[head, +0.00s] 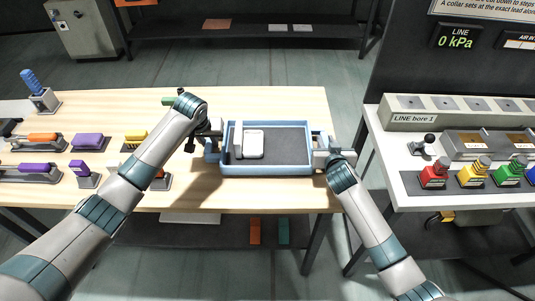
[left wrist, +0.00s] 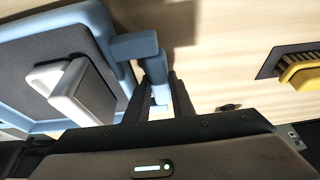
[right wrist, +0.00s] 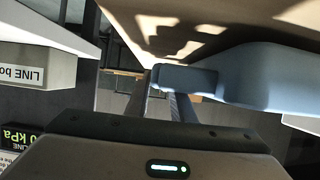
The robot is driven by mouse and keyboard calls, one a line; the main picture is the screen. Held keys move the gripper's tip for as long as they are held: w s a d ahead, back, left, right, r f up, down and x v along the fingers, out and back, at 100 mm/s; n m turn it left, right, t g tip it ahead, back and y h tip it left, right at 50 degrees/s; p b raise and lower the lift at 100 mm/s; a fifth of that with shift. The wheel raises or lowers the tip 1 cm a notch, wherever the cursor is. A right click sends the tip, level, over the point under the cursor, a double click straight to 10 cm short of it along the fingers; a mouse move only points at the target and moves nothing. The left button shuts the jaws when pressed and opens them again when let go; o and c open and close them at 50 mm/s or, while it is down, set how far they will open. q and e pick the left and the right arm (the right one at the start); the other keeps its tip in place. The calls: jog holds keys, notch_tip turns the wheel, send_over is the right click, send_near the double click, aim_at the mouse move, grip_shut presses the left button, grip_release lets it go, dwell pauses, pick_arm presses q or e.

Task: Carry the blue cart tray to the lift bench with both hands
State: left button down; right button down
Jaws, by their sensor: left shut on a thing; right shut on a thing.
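The blue cart tray (head: 266,169) has a dark grey floor and a handle at each short end. It is over the right end of the wooden bench in the head view; whether it touches the top is unclear there. A white and grey block lies in it (head: 253,144). My left gripper (head: 212,146) is shut on the tray's left handle, also seen in the left wrist view (left wrist: 135,46). My right gripper (head: 322,158) is shut on the right handle, which shows in the right wrist view (right wrist: 185,78). In that view the tray appears above the wood.
The wooden bench (head: 70,188) holds several coloured pieces on dark holders at left. A white bench (head: 405,182) with the "LINE bore 1" panel (head: 425,118) and coloured knobs stands at right, across a floor gap. A dark shelf (head: 240,26) is at the back.

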pick_arm(q)
jog(key=shift+f+b, duration=0.3)
jog(key=shift+f, duration=0.05)
pick_arm(e)
jog(key=shift+f, duration=0.35)
pick_arm(q)
jog(key=c, duration=1.5)
grip_release()
jog(key=shift+c, duration=0.2)
pick_arm(e)
jog(key=c, duration=1.5)
grip_release()
jog(key=shift+c, duration=0.2)
pick_arm(q)
jog(key=shift+s, duration=0.1)
pick_arm(e)
jog(key=shift+s, duration=0.1)
pick_arm(q)
jog(key=v, duration=1.2)
pick_arm(e)
jog(key=v, duration=1.2)
pick_arm(q)
jog(key=shift+s+f, duration=0.1)
pick_arm(e)
jog(key=shift+s+f, duration=0.1)
jog(key=shift+f, duration=0.05)
